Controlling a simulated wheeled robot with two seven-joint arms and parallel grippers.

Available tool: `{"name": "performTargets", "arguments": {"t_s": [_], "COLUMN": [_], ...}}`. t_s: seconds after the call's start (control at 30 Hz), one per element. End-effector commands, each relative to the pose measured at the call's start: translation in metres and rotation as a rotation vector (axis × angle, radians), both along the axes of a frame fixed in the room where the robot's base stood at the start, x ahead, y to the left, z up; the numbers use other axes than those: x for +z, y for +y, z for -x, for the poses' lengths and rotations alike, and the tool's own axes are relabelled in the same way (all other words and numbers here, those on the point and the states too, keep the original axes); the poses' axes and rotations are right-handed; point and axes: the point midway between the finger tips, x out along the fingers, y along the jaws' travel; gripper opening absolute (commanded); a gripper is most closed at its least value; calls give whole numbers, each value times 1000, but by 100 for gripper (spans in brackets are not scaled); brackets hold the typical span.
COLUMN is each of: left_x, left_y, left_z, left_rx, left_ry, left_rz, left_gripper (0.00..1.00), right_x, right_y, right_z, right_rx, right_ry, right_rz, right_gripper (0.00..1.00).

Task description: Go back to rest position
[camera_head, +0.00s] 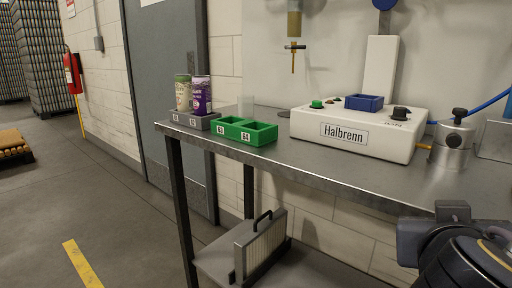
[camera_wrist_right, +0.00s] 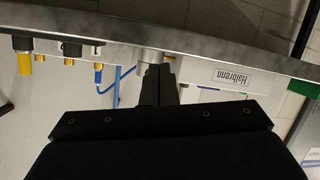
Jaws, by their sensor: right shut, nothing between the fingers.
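My right gripper (camera_wrist_right: 159,82) shows in the right wrist view with its two black fingers together and nothing held. In the head view a dark part of my right arm fills the lower right corner, in front of the table's near edge. The right gripper's fingertips do not show clearly there. My left gripper is in neither view.
A steel table (camera_head: 380,178) carries a white Halbrenn machine (camera_head: 365,142), a green tray (camera_head: 240,138) and a grey holder (camera_head: 190,124) with a purple can (camera_head: 202,97) and a pale can (camera_head: 183,97). A grey case (camera_head: 262,245) sits on the lower shelf. Open floor lies left.

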Motion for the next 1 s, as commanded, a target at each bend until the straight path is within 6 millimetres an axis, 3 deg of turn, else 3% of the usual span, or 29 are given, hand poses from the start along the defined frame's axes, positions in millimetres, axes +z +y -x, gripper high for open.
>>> {"name": "performTargets", "arguments": {"t_s": [0.17,0.37,0.5,0.6,0.7,0.9,1.0], "left_x": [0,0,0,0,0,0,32], "left_y": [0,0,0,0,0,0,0], "left_z": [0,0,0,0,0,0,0], "left_rx": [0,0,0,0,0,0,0], "left_ry": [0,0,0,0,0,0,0], "left_rz": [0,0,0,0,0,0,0], "left_gripper": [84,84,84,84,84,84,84], "right_x": [-51,-135,-204,-239,-262,-288,-254], "right_y": [-11,-17,-9,5,21,49,49], "right_z": [2,18,43,59,71,84,83], "right_rx": [36,131,246,328,398,497,501], "right_ry": [178,435,597,648,652,577,581], "right_rz": [-35,-156,-339,-484,-616,-849,-839], "right_gripper": [0,0,0,0,0,0,0]}}
